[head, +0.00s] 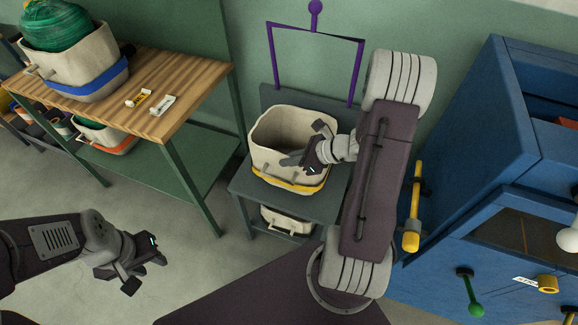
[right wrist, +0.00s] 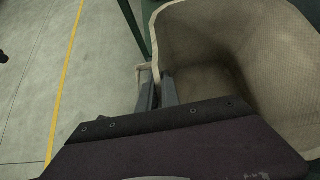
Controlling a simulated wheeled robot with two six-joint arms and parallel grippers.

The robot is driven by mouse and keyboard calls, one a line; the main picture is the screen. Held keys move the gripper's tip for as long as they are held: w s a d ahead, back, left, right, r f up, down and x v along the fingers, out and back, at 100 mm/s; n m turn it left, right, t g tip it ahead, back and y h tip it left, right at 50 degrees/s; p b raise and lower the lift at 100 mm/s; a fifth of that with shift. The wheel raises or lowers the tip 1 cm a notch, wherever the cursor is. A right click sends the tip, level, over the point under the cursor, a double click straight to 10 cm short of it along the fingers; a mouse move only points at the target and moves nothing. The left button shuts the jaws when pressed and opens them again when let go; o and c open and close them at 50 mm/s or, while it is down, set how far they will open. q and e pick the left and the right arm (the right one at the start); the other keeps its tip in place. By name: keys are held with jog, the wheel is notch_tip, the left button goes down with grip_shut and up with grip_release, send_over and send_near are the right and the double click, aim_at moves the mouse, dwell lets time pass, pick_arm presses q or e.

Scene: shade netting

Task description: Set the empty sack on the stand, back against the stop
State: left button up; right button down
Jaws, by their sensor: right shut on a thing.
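The empty sack (head: 272,142) is cream, open-topped and upright, with a yellow band around its base. It is over the top of the dark stand (head: 243,188); I cannot tell whether its base is fully resting. The stand's raised back plate, apparently the stop (head: 276,97), is just behind the sack; contact there cannot be told. My right gripper (head: 303,160) is shut on the sack's near side, at a handle or rim; its fingers (right wrist: 158,94) and the sack's bare inside (right wrist: 205,80) show in the right wrist view. My left gripper (head: 145,272) is open and empty above the floor.
A purple frame (head: 357,70) rises behind the stand. Another cream sack (head: 285,222) is on the lower shelf. A wooden-topped bench (head: 190,85) with a filled sack (head: 80,65) stands left. A blue cabinet (head: 475,130) stands right. Floor between bench and stand is clear.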

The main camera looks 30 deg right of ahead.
pick_arm(q)
jog(key=shift+f, duration=0.5)
pick_arm(e)
notch_tip(320, 180, down, 2)
jog(key=shift+f, duration=0.2)
jog(key=shift+f+b, duration=0.25)
jog(key=shift+b, duration=0.15)
jog(key=c, duration=1.6)
grip_release()
pick_arm(q)
jog(key=shift+f, duration=0.2)
pick_arm(e)
jog(key=shift+o, duration=0.2)
jog(key=shift+r, duration=0.15)
